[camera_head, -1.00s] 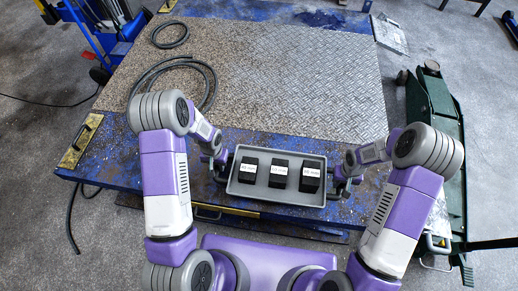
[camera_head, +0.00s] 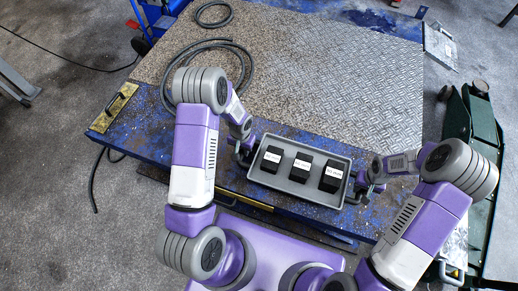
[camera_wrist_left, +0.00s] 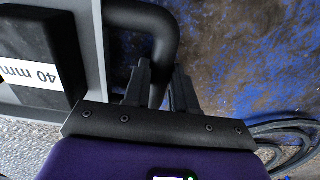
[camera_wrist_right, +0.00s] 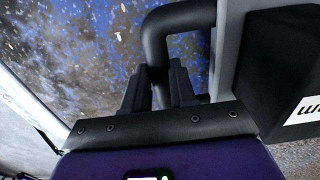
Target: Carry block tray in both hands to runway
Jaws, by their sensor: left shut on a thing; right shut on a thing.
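The grey block tray (camera_head: 331,201) is in the head view, over the front edge of the blue-framed table, with three black labelled blocks in it: a left block (camera_head: 269,166), a middle block (camera_head: 300,172) and a right block (camera_head: 331,184). My left gripper (camera_head: 246,150) is at its left end, shut on a dark bar handle, which shows in the left wrist view (camera_wrist_left: 160,50). My right gripper (camera_head: 362,187) is at its right end, shut on the other handle, seen in the right wrist view (camera_wrist_right: 158,50). The runway is not clearly identifiable.
The blue table (camera_head: 140,135) has a metal tread-plate top (camera_head: 330,75) with clear room beyond the tray. A black hose (camera_head: 240,62) lies coiled at its left, with a smaller ring (camera_head: 213,14) behind. A green trolley jack (camera_head: 481,125) stands at the right.

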